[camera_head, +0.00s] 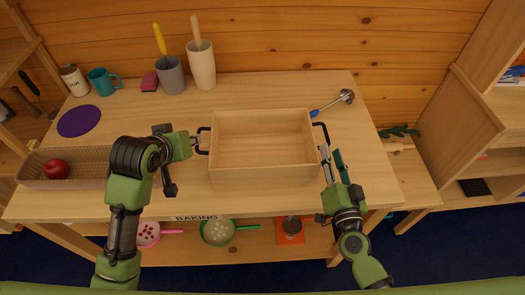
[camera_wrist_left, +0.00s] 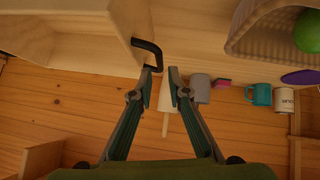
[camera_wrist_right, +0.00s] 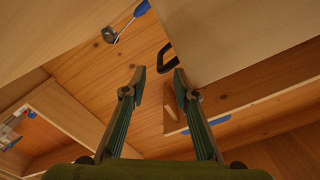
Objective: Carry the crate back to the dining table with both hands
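The light wooden crate (camera_head: 262,183) stands on the wooden table (camera_head: 365,180) and looks empty. It has a black handle on each side: the left handle (camera_head: 203,139) and the right handle (camera_head: 322,129). My left gripper (camera_head: 196,143) is at the left handle. In the left wrist view its fingers (camera_wrist_left: 162,72) are apart, with part of the handle (camera_wrist_left: 152,48) at the tips. My right gripper (camera_head: 332,154) is at the right handle. In the right wrist view its fingers (camera_wrist_right: 159,70) are wide apart, with the handle (camera_wrist_right: 168,56) just beyond them.
A ladle (camera_head: 345,97) lies right of the crate. Behind are a grey cup (camera_head: 171,77), a tall cream holder (camera_head: 202,68), a teal mug (camera_head: 103,81) and a purple disc (camera_head: 79,121). A basket (camera_head: 92,157) with a red apple (camera_head: 57,169) is at left. Shelves stand at right.

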